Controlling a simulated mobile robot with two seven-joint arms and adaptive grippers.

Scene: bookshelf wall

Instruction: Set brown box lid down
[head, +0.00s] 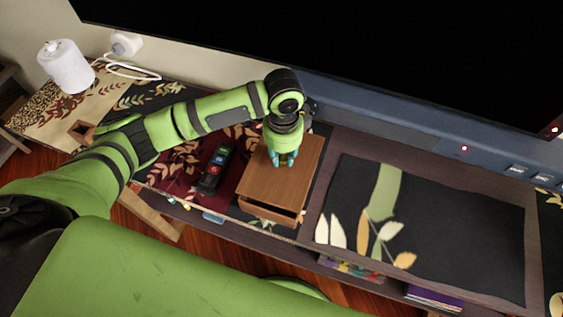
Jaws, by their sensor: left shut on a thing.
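A brown wooden box (270,212) stands on the patterned top of the low cabinet, left of the picture's middle. Its flat brown lid (262,180) is over it, and a dark gap shows between lid and box along the front edge. My left gripper (283,159) points down at the rear part of the lid, its blue-green fingertips shut on it. The exact hold on the lid is hidden by the gripper body. My right gripper is not in view.
A white jar (66,66) and a white plug with cable (126,44) stand at the far left. A large black screen (380,50) rises behind. The dark mat (460,235) on the right is clear.

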